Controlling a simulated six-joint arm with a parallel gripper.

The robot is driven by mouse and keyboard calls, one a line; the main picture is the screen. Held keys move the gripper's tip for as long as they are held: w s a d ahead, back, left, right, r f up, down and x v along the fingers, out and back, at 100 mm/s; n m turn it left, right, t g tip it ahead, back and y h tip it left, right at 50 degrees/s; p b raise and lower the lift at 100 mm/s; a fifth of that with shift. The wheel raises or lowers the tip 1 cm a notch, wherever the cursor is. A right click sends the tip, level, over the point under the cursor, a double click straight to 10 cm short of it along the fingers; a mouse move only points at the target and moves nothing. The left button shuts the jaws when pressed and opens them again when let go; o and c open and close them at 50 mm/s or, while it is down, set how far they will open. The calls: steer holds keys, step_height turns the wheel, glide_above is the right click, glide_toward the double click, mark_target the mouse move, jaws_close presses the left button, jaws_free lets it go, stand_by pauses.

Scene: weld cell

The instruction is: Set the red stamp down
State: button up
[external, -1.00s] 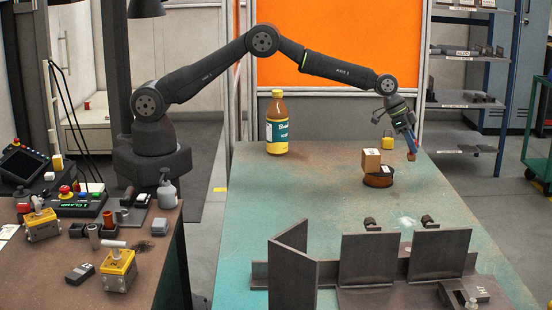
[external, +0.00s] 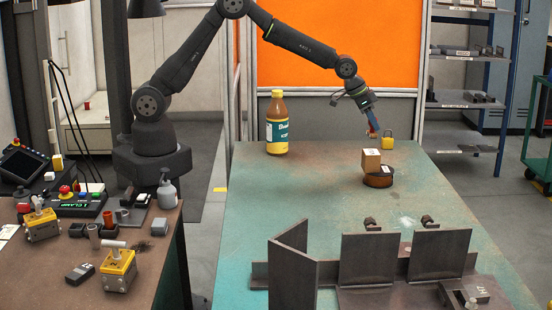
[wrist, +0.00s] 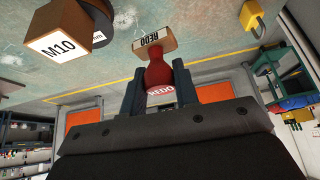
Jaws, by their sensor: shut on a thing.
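The red stamp (wrist: 157,72) has a red handle marked REDO and a wooden block (wrist: 154,41) at its far end, also lettered REDO. My gripper (wrist: 160,84) is shut on the red handle, with one finger on each side. In the external view my gripper (external: 373,129) holds the stamp in the air near the far edge of the green table (external: 300,200), beyond the cardboard box. The stamp is small there and partly hidden by the fingers.
A cardboard box (external: 371,161) marked M10 stands on a round brown piece (external: 378,180). A yellow padlock (external: 388,142) is just right of my gripper. A bottle (external: 277,125) stands at the back left. Steel plates (external: 369,262) fill the front. The table's left middle is clear.

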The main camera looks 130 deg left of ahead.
steer(key=s+n, duration=0.2)
steer(key=s, duration=0.8)
steer(key=shift+g+y, duration=0.4)
steer(key=s+a+f, duration=0.1)
steer(key=a+f, duration=0.1)
steer(key=a, duration=0.1)
steer(key=s+a+f, duration=0.2)
steer(key=a, duration=0.2)
steer(key=s+a+f, duration=0.2)
steer(key=a+f, duration=0.1)
steer(key=shift+s+a, duration=0.25)
steer(key=shift+a, duration=0.05)
steer(key=shift+f, duration=2.05)
steer(key=o, duration=1)
steer(key=shift+f, duration=0.15)
steer(key=shift+r, duration=0.35)
steer(key=v, duration=1.1)
steer(key=shift+s+d+r, duration=0.15)
steer(key=shift+d+r, duration=0.05)
steer(key=shift+r, duration=0.05)
